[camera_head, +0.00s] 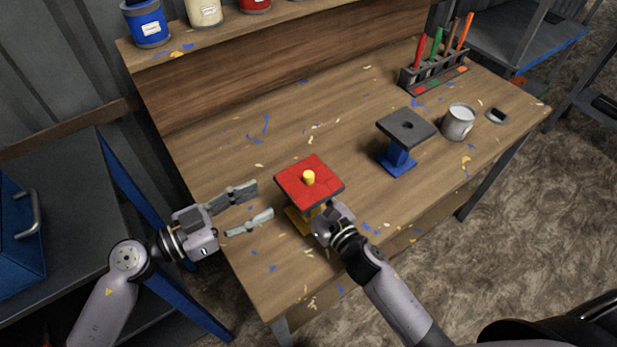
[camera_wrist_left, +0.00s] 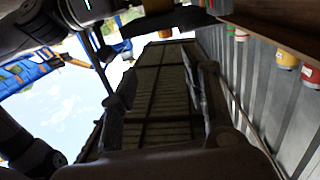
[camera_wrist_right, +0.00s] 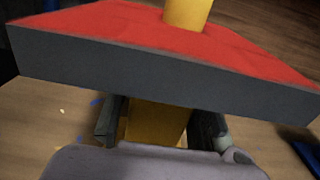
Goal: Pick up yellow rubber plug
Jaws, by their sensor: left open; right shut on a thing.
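The yellow rubber plug (camera_head: 309,177) stands upright in the middle of a red-topped square plate (camera_head: 325,189). It also shows, cut off by the top edge, in the right wrist view (camera_wrist_right: 187,14). The plate sits on a yellow stand (camera_wrist_right: 156,122) on the workbench. My right gripper (camera_head: 325,215) is below the plate, its fingers shut around the yellow stand; in the head view the plate partly hides them. My left gripper (camera_head: 252,207) is open and empty, to the left of the red plate and apart from it.
On the workbench (camera_head: 240,140), a grey plate (camera_head: 407,127) on a blue stand is right of centre. A white cup (camera_head: 458,122) is beside it. A rack (camera_head: 434,78) of coloured tools stands at the back right. Paint cans (camera_head: 147,24) line the shelf. Chips are scattered about.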

